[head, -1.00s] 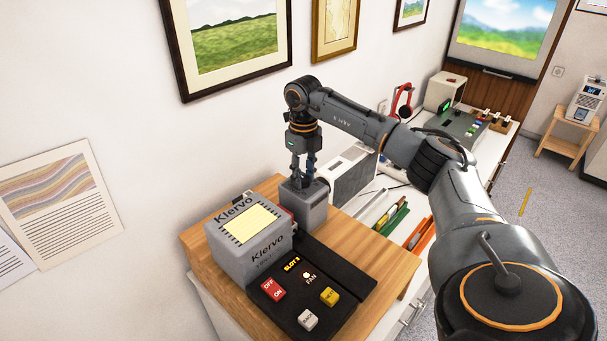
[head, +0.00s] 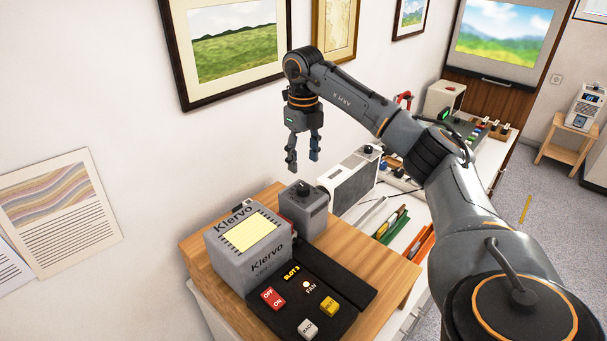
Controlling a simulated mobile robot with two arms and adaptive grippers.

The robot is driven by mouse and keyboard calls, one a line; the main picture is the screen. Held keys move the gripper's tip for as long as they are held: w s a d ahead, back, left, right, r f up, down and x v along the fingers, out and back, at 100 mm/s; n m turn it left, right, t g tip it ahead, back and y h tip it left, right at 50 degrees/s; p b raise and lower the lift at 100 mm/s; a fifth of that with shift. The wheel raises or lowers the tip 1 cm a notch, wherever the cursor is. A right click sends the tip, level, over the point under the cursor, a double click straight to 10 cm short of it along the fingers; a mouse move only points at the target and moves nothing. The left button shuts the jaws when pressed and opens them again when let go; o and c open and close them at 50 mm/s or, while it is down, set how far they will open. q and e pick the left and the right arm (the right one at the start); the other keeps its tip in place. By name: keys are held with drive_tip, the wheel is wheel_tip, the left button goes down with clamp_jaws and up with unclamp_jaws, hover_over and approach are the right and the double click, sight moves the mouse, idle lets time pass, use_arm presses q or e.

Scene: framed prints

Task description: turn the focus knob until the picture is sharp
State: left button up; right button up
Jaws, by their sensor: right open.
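The focus knob (head: 304,188) is a dark knob on top of a grey block (head: 310,222), beside the grey Klervo projector (head: 238,266) on the wooden top. My right gripper (head: 303,163) points down with its fingers apart. It is empty and above the knob, clear of it. The picture (head: 504,38) on the screen at the far right is a landscape of green and yellow ground, bluish hills and sky. Its detail looks soft at this distance, and I cannot tell if it is fully sharp. My left gripper is out of view.
A dark panel with a red OFF/ON switch (head: 272,298), a yellow button (head: 329,306) and a white button (head: 308,329) lies in front of the projector. A white-grey box (head: 345,186) stands behind the block. Framed prints hang on the wall behind my gripper.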

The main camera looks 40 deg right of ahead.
wheel_tip(320, 180, up, 4)
drive_tip(key=shift+f, duration=0.1)
idle(0.7)
